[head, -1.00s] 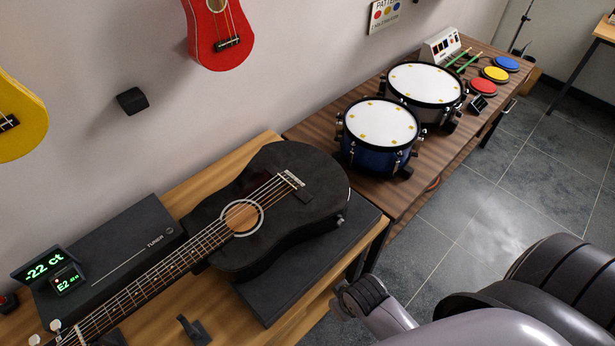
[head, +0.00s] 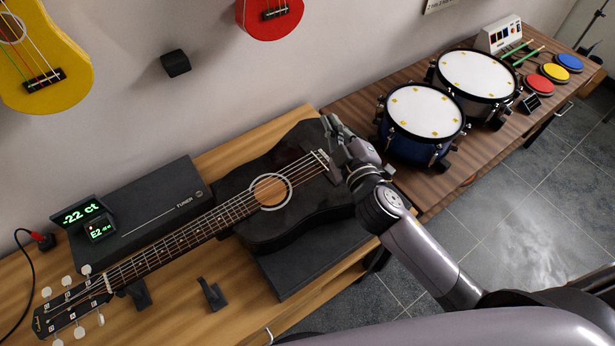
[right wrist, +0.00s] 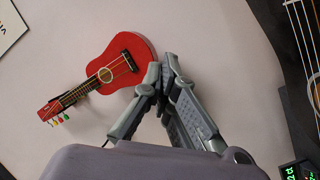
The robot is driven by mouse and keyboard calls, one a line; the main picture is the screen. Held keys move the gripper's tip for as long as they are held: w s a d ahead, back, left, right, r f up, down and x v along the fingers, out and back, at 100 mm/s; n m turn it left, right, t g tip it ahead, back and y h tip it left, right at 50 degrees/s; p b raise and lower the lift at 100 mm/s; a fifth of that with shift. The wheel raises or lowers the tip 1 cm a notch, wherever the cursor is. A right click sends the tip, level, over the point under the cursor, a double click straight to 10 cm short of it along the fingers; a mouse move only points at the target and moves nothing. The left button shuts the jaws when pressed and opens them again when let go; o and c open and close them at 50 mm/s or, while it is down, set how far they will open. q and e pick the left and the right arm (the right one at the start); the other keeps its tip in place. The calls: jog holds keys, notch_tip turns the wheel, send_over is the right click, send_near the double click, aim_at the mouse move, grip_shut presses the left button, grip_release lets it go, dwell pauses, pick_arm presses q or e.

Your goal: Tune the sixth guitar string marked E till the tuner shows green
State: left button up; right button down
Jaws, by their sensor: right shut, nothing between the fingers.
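The black guitar (head: 322,203) lies on its stand, its neck running to the lower left. Its headstock (head: 68,314) has several pale tuning pegs along both sides; the peg letters are too small to read. The tuner (head: 175,212) is a black box with a small screen (head: 84,214) reading "-22 ct" in green, with "E2" on a smaller display below. My right gripper (head: 332,122) is shut and empty, above the far end of the guitar body, well away from the pegs. It also shows in the right wrist view (right wrist: 162,68). My left gripper is not in view.
Black supports (head: 212,293) stand near the neck on the wooden table (head: 322,275). Drums (head: 425,112) stand to the right of my right gripper. A yellow ukulele (head: 65,85) and a red one (head: 250,22) hang on the wall. A cable (head: 28,265) lies at the left edge.

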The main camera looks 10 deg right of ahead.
jog(key=s+a+r+n+g+y, duration=0.1)
jog(key=a+r+n+g+y, duration=0.25)
jog(key=a+n+y, duration=0.5)
jog(key=a+r+n+g+y, duration=0.2)
jog(key=a+r+n+y, duration=0.3)
jog(key=n, duration=0.6)
jog(key=n+g+h, duration=0.7)
jog(key=n, duration=0.2)
send_over(307, 179)
notch_tip(307, 179, down, 13)
jog(key=shift+w+d+p, duration=0.3)
jog(key=shift+w+d, duration=0.05)
notch_tip(307, 179, down, 9)
jog(key=b, duration=0.6)
jog(key=shift+r, duration=0.2)
jog(key=shift+f+b, duration=0.4)
jog(key=shift+b, duration=0.05)
